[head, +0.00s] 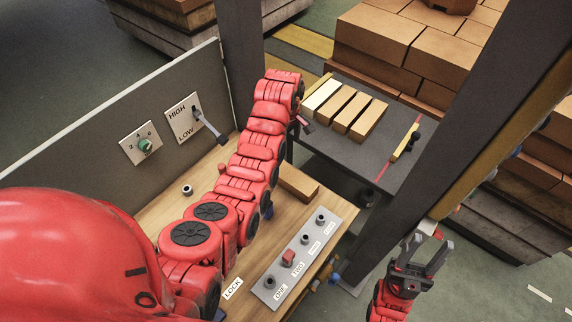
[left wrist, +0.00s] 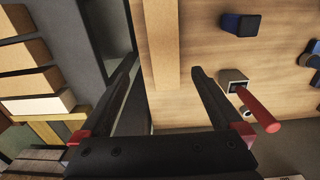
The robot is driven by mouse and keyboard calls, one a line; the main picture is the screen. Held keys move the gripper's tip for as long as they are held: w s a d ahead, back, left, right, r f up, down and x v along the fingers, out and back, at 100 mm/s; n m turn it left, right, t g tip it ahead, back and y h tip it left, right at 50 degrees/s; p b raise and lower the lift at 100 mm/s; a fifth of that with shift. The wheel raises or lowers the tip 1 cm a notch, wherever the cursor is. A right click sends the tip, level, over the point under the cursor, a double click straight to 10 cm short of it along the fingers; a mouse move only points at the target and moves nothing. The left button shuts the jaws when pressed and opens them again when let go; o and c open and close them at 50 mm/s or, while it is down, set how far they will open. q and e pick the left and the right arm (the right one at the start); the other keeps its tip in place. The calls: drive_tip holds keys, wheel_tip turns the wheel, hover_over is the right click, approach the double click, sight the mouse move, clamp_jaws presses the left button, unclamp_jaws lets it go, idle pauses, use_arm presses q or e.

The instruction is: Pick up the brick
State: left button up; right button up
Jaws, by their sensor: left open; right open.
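A brown brick (head: 299,183) lies on the wooden worktop (head: 163,214), partly hidden behind my left arm in the head view. In the left wrist view the long brick (left wrist: 162,45) lies ahead, in line with the gap between the fingers. My left gripper (left wrist: 165,70) is open and empty there. In the head view my left gripper (head: 299,130) is mostly hidden by its own arm, near the worktop's far edge. My right gripper (head: 425,256) is open and empty, off the worktop at the lower right.
Several bricks (head: 351,112), one paler, lie on a dark table (head: 385,153) beyond. A button panel (head: 303,257) sits on the worktop. A grey wall (head: 85,155) carries a dial (head: 144,145) and a HIGH/LOW lever (head: 209,127). A dark post (head: 455,120) stands right.

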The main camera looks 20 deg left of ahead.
use_arm(q)
drive_tip(key=b, duration=1)
hover_over(288, 173)
drive_tip(key=f, duration=0.9)
drive_tip(key=shift+a+f, duration=0.2)
drive_tip(key=shift+f, duration=0.15)
drive_tip(key=shift+f+p, duration=0.6)
drive_tip(key=shift+p, duration=0.55)
drive_tip(key=shift+d+f+p, duration=0.1)
drive_tip(key=shift+f+p, duration=1.25)
drive_tip(key=shift+f, duration=1.55)
clamp_jaws()
